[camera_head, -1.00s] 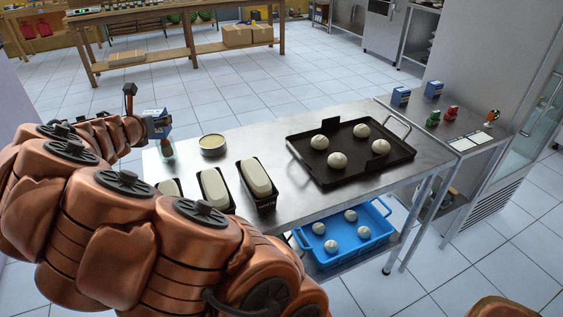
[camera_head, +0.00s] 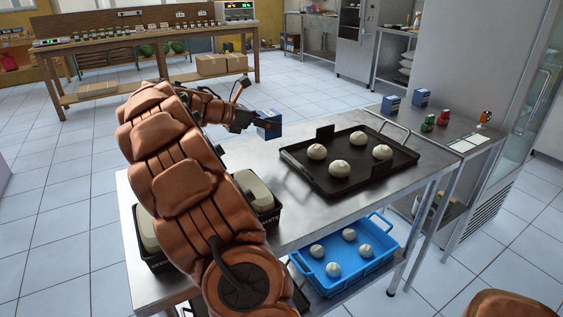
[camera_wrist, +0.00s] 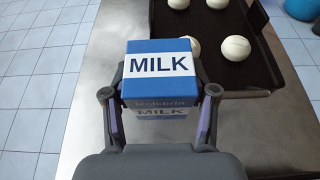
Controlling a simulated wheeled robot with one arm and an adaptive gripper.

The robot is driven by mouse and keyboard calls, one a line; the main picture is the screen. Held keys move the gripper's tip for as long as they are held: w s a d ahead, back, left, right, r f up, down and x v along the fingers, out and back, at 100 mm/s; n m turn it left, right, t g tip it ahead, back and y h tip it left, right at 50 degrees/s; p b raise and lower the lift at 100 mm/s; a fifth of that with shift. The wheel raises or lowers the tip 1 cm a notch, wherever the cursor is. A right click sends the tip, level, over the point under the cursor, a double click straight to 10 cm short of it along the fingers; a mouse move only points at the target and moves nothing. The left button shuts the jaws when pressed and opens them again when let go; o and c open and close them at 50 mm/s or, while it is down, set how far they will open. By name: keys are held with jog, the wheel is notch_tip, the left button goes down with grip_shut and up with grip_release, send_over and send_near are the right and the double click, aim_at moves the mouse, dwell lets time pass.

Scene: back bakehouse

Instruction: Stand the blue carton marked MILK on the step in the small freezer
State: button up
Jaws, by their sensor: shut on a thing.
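The blue carton marked MILK (camera_wrist: 159,72) is between the two fingers of my gripper (camera_wrist: 160,110) in the wrist view, with its white label facing the camera. My gripper (camera_head: 250,121) is shut on it. In the head view the carton (camera_head: 269,124) is held out at the left back of the steel table, near the black tray's left end. Whether it touches the table is hard to tell. The small freezer and its step cannot be made out for certain in these frames.
A black tray (camera_head: 322,185) with several dough balls lies on the steel table (camera_head: 310,211). A blue crate (camera_head: 349,271) is on the shelf below. Two other blue cartons (camera_head: 390,105) and red and green items stand on the side table at right. Tiled floor is open at left.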

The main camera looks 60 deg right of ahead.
jog(key=shift+f+b, duration=0.8)
jog(key=shift+f, duration=3.55)
jog(key=shift+f, duration=0.1)
jog(key=o, duration=1)
jog(key=shift+o, duration=0.2)
